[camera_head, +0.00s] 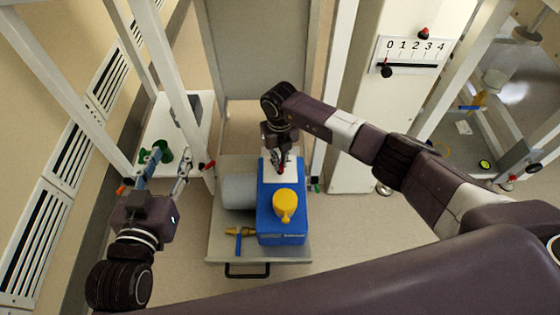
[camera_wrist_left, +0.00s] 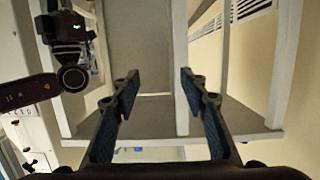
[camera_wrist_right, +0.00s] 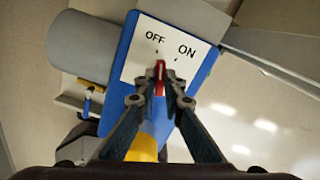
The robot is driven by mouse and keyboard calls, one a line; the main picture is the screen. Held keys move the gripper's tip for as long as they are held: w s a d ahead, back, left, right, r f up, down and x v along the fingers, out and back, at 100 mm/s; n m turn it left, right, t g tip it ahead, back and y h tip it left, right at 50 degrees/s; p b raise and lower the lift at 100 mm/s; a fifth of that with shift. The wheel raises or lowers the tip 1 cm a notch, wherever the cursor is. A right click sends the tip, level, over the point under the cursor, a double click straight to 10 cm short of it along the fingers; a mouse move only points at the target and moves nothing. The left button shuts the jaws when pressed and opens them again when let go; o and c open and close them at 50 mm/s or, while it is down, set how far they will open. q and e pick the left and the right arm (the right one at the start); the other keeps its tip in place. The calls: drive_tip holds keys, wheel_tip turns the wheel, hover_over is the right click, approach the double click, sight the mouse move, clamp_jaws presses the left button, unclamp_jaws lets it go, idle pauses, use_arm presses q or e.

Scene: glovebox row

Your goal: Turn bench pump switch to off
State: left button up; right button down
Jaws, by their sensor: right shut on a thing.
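The bench pump is a blue box (camera_head: 283,238) with a grey cylinder (camera_head: 238,191) on its left and a yellow part (camera_head: 285,203) on top. Its white plate (camera_wrist_right: 138,62) reads OFF and ON in the right wrist view. The red switch lever (camera_wrist_right: 160,74) points up the picture, its end closer to the OFF mark than to the ON mark. My right gripper (camera_wrist_right: 160,92) is shut on this lever; in the head view it (camera_head: 281,167) hides most of the switch. My left gripper (camera_head: 162,172) is open and empty, left of the pump.
The pump stands on a grey tray with a black handle (camera_head: 247,270); a small brass valve (camera_head: 240,231) with a blue handle is beside it. White frame posts (camera_head: 186,85) rise near my left gripper. A scale panel (camera_head: 415,53) numbered 0 to 4 is at upper right.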

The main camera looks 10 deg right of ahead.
use_arm(q)
drive_tip(key=shift+w+d+r+t+h, duration=0.2)
drive_tip(key=shift+r+t, duration=0.15)
drive_tip(key=shift+r, duration=0.35)
drive_tip(key=shift+w+d+r+t+h, duration=0.1)
drive_tip(key=shift+d+r+t, duration=0.2)
drive_tip(key=shift+r, duration=0.35)
use_arm(e)
drive_tip(key=shift+n, duration=1.2)
use_arm(q)
drive_tip(key=shift+a, duration=0.15)
use_arm(e)
drive_tip(key=c, duration=2)
unclamp_jaws()
drive_tip(key=shift+c, duration=0.2)
use_arm(q)
drive_tip(key=shift+a, duration=0.1)
drive_tip(key=shift+w, duration=0.1)
use_arm(e)
wheel_tip(320, 180, up, 12)
use_arm(q)
drive_tip(key=shift+f, duration=0.15)
use_arm(e)
drive_tip(key=shift+s, duration=0.1)
